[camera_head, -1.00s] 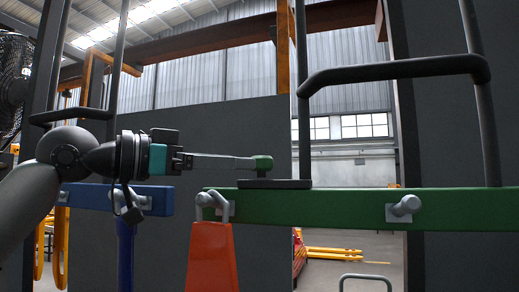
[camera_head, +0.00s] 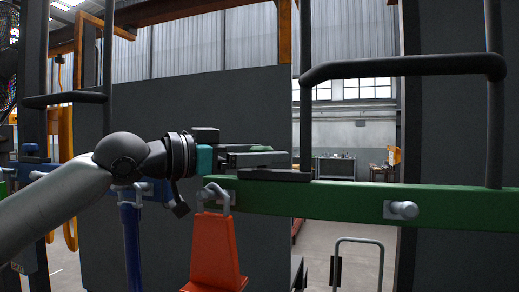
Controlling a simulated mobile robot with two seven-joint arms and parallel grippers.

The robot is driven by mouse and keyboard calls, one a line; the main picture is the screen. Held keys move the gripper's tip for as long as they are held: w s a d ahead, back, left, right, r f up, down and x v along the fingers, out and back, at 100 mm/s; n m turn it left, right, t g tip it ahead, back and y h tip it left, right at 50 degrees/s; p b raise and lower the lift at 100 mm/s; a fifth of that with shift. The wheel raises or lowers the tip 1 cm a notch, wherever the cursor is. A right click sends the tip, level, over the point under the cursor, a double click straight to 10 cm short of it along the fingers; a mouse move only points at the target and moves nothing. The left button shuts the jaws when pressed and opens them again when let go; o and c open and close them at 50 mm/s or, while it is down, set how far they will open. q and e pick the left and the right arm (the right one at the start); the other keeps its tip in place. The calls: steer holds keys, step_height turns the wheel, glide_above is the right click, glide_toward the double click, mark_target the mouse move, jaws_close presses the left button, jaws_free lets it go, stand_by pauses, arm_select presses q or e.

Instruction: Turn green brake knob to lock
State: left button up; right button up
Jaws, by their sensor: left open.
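The green brake knob (camera_head: 262,148) shows as a small green patch just above and behind my gripper's fingers, partly hidden by them. A dark flat plate (camera_head: 275,175) lies on top of the green beam (camera_head: 340,195), below the fingers. My left gripper (camera_head: 288,158) reaches in from the left, its grey fingers pointing right across the knob. It is open; whether the knob lies between the fingers or beside them cannot be told. My right gripper is out of view.
A black bent handrail (camera_head: 400,67) and upright posts rise behind the green beam. A grey bolt (camera_head: 402,209) sticks out of the beam's front. An orange tapered piece (camera_head: 215,250) hangs below its left end. A dark wall panel fills the back.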

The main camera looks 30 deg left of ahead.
arm_select(q)
jaws_close()
stand_by(0.7)
